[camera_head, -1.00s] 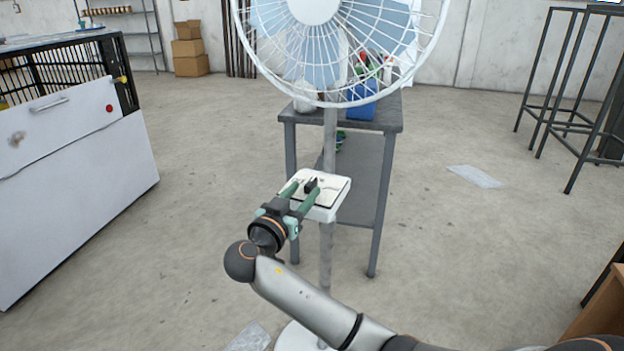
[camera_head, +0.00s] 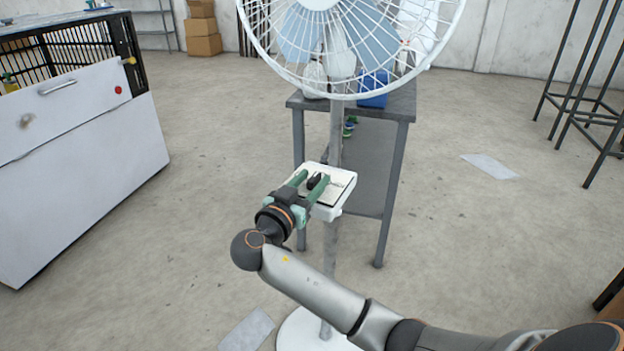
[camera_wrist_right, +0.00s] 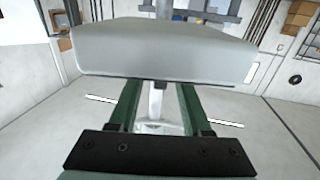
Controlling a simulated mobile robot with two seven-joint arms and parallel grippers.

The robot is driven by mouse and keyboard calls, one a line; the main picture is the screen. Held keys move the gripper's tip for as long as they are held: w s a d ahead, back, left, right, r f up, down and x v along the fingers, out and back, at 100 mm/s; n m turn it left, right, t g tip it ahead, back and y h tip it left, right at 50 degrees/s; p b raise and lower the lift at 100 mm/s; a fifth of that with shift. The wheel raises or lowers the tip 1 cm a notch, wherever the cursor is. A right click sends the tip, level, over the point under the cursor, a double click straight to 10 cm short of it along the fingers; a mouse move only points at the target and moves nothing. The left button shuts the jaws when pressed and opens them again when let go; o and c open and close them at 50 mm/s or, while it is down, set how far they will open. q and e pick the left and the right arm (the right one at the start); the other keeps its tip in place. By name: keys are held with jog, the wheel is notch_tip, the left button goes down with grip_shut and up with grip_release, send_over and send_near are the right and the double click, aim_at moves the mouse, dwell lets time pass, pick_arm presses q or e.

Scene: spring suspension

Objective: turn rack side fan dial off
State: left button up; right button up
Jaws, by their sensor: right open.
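The fan dial (camera_head: 313,181) is a small black knob on the sloped face of the white control box (camera_head: 340,190) on the fan's pole. My right gripper (camera_head: 310,179) has green fingers, which are apart over the box face, with the dial between or just beside their tips. Whether either finger touches the dial I cannot tell. In the right wrist view the box (camera_wrist_right: 165,55) fills the upper middle, and the right gripper's fingers (camera_wrist_right: 160,92) reach up to its lower edge. The dial is hidden there. My left gripper is not in view.
The white fan (camera_head: 345,40) stands above the box, its pole rising from a round base (camera_head: 300,335). A grey table (camera_head: 400,105) stands close behind. A white cabinet (camera_head: 80,170) is at left, and metal frames (camera_head: 580,100) are at right. Open floor lies between.

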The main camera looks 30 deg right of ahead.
grip_shut()
dwell(0.3)
dwell(0.3)
